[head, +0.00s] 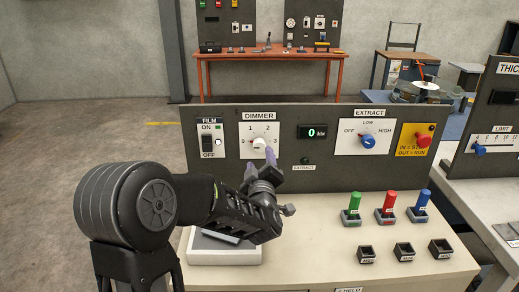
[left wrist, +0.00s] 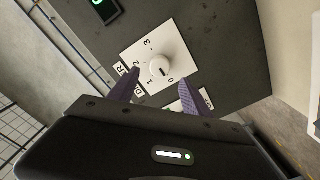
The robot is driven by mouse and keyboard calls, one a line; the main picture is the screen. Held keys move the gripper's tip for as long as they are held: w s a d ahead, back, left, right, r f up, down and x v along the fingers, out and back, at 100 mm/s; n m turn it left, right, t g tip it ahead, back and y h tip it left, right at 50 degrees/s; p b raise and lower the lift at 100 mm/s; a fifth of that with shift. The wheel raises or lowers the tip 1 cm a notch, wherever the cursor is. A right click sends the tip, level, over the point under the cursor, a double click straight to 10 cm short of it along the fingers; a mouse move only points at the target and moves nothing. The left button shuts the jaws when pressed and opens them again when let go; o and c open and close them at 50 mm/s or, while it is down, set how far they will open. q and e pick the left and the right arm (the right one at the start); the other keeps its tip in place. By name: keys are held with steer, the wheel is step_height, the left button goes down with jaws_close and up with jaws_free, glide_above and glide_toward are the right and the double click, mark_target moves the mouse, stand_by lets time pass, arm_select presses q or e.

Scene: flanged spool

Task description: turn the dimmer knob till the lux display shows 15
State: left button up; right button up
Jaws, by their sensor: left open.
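The dimmer knob (head: 259,143) is a round white knob on a white plate marked 0 to 3, under the label DIMMER. In the left wrist view the knob (left wrist: 160,68) has a small dark mark that seems to face the 0. The lux display (head: 312,132) to its right shows a green 0; its small unit text is hard to read. My left gripper (head: 268,163) is open in front of the plate. In the left wrist view its two purple fingers (left wrist: 158,92) stand apart, on either side below the knob, with nothing between them. My right gripper is not in view.
A FILM switch (head: 207,140) is left of the dimmer. The blue EXTRACT knob (head: 368,142) and a red button (head: 423,141) are to the right. Green, red and blue pegs (head: 388,205) stand on the desk, with black sockets (head: 404,252) before them.

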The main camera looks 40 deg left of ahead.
mark_target(260, 148)
arm_select(q)
steer(key=p+x, duration=0.1)
steer(key=x, duration=0.6)
steer(key=shift+a, duration=0.1)
jaws_close()
stand_by(0.5)
